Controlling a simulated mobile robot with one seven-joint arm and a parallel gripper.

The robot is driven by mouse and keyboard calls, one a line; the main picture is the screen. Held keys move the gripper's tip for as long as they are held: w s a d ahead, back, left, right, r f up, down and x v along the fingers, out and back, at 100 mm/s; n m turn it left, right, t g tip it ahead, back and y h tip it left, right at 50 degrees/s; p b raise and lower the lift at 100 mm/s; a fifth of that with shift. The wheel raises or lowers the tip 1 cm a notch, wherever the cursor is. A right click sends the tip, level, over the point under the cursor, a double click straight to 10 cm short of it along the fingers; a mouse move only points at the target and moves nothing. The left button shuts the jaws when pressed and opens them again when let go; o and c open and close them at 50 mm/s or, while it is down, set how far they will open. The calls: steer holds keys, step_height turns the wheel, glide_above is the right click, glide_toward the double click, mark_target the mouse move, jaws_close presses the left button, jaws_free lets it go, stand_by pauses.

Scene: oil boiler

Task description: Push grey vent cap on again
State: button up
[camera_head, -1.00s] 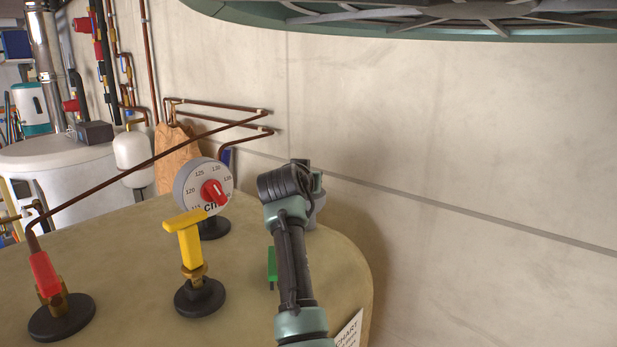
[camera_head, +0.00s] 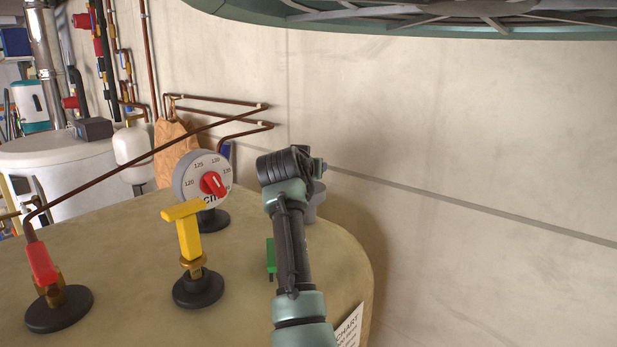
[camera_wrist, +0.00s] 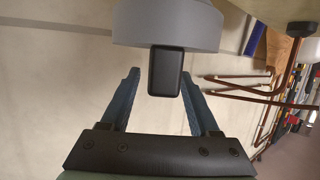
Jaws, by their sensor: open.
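The grey vent cap (camera_wrist: 168,25) shows as a round grey body at the top of the wrist view, with a dark block (camera_wrist: 165,72) standing out from it toward me. My gripper (camera_wrist: 160,76) is open, with one finger on either side of that block and visible gaps between. In the head view, a grey piece (camera_head: 315,199), likely the cap, shows at the boiler's right rear edge, mostly hidden behind my arm. My gripper (camera_head: 318,167) is partly hidden there by my wrist. I cannot tell how the cap sits on its mount.
On the boiler top (camera_head: 130,270) stand a round dial (camera_head: 202,178) with a red knob, a yellow-handled valve (camera_head: 187,235), a red-handled valve (camera_head: 42,265) and a green piece (camera_head: 271,255) close beside my arm. Copper pipes (camera_head: 150,150) run behind. A wall (camera_head: 450,130) is beyond.

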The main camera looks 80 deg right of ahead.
step_height(320, 180, up, 8)
steer(key=b, duration=0.2)
steer(key=shift+r+b, duration=0.1)
steer(key=shift+b, duration=0.25)
stand_by(0.6)
